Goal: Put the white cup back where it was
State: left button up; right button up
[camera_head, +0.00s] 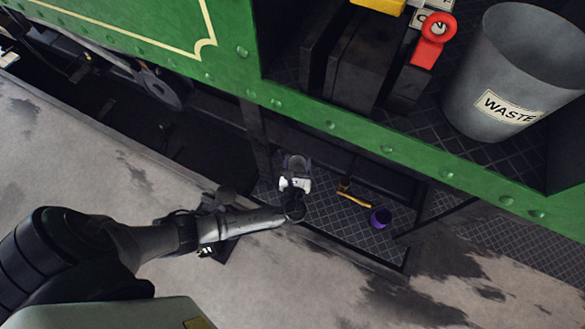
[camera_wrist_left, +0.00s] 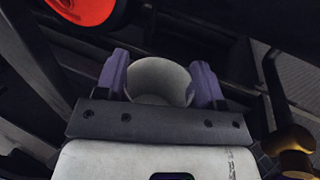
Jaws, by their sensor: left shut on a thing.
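My left gripper (camera_head: 296,164) is over the dark tread-plate step (camera_head: 325,211) below the green tram side. In the left wrist view its two purple fingers (camera_wrist_left: 161,76) are on either side of the white cup (camera_wrist_left: 160,80) and shut on it. The cup's round rim and pale inside face the wrist camera. In the head view the cup is small and partly covered by the gripper, so whether it touches anything below is unclear. My right gripper is in neither view.
Above stand a grey WASTE bin (camera_head: 515,75) and a red object (camera_head: 432,42). The green tram edge (camera_head: 330,124) runs just above the gripper.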

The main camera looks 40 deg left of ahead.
aim_at(292, 163)
pick_arm(q)
jog(key=shift+n, duration=0.3)
jog(key=a+f, duration=0.1)
jog(key=a+f+b, duration=0.1)
jog(key=f, duration=0.1)
jog(key=shift+a+f, duration=0.2)
notch_tip(292, 163, down, 10)
jog(key=b, duration=0.7)
jog(key=shift+r+b, duration=0.2)
jog(key=shift+b, duration=0.2)
jog(key=o, duration=1)
